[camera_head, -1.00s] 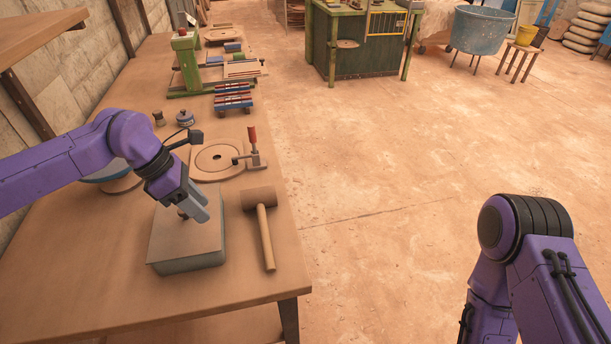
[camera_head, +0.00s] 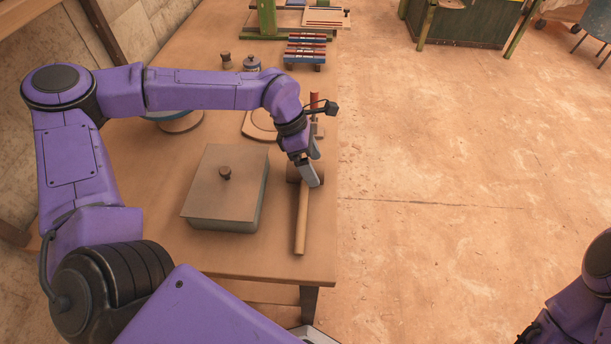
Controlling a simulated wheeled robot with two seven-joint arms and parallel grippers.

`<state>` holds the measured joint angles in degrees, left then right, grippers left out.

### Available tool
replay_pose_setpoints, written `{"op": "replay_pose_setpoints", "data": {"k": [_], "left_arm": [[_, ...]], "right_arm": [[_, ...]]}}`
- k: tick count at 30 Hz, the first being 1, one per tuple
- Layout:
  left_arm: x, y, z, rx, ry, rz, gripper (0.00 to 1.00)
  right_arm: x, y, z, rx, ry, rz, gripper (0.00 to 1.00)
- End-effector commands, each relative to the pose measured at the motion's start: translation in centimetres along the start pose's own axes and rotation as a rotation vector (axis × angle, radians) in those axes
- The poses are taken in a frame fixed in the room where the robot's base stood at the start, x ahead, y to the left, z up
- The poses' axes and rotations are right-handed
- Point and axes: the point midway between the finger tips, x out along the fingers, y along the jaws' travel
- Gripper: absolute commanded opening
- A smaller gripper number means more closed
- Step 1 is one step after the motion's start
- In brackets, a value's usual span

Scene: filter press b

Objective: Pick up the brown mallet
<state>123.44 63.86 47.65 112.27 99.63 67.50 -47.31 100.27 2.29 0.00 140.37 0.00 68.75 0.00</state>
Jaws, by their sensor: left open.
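The brown mallet (camera_head: 301,222) lies on the wooden table near its right edge, handle pointing toward me. Its head is partly hidden behind my left gripper (camera_head: 312,183). The left gripper is open, pointing down at the mallet where the head meets the handle. I cannot tell whether the fingers touch it. My right gripper is out of view; only part of the right arm shows at the lower right.
A grey box with a brown lid and knob (camera_head: 228,188) stands just left of the mallet. A red-handled clamp (camera_head: 315,101) and a round wooden plate lie behind the gripper. A blue-and-red rack (camera_head: 306,47) is farther back. Open floor (camera_head: 450,190) lies right of the table.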

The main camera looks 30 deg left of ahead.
Motion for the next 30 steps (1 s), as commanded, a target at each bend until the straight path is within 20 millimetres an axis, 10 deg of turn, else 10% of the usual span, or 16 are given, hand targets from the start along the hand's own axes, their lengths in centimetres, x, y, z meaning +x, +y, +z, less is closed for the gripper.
{"op": "replay_pose_setpoints", "data": {"k": [10,17,30], "left_arm": [[1.5,0.1,-0.1,-0.003,-0.002,0.003,0.85],[1.4,0.1,-0.1,-0.003,-0.002,0.003,0.16],[-0.6,-0.2,0.8,-0.002,-0.005,0.006,0.15]], "right_arm": [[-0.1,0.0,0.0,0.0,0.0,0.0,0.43],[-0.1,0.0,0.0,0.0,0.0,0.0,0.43],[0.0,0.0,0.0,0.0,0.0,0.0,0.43]]}}
